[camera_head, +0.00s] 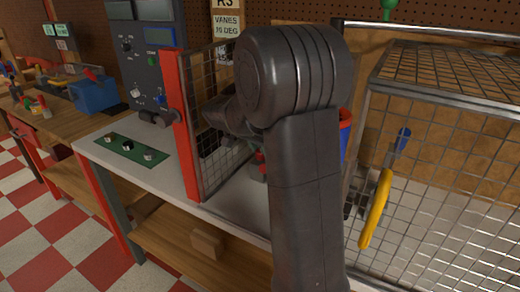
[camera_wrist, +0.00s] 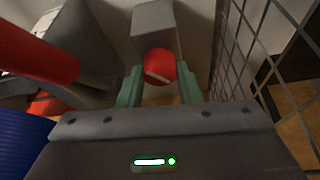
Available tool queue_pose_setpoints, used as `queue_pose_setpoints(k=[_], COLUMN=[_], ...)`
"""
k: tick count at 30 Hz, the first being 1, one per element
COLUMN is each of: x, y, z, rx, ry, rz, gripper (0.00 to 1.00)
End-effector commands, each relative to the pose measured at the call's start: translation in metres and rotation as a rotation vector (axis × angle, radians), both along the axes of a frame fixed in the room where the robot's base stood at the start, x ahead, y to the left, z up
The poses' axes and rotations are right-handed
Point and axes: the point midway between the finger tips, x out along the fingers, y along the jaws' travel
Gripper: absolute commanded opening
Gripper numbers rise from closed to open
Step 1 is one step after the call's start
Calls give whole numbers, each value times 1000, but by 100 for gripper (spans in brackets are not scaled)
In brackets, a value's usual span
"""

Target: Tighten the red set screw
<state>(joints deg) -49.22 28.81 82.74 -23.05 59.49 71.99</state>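The red set screw (camera_wrist: 160,66) shows in the wrist view as a round red head with a pale slot, in front of a grey block (camera_wrist: 154,22). My gripper (camera_wrist: 160,80) has its two green fingers apart, one on each side of the screw head. The fingertips are very near its sides, and I see no clear contact.
A wire mesh panel (camera_wrist: 285,60) stands close on the right in the wrist view. A red bar (camera_wrist: 35,52) and a blue ribbed part (camera_wrist: 20,140) are close on the left. In the head view, a mesh cage (camera_head: 440,140) with a yellow handle (camera_head: 376,208) stands right of my arm.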

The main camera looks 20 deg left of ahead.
Motion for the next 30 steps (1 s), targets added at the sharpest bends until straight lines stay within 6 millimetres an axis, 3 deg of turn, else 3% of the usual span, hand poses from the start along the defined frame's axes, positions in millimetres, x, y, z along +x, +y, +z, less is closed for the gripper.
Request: queue_pose_setpoints(k=[1, 3, 14, 17, 30], x=[0, 0, -1, -5, -40], y=[0, 0, 1, 2, 9], z=[0, 0, 5, 17, 104], rx=[1, 1, 1, 2, 2], ry=[0, 0, 0, -1, -1], rz=[0, 0, 1, 1, 2], gripper=[39, 53, 53, 53, 53])
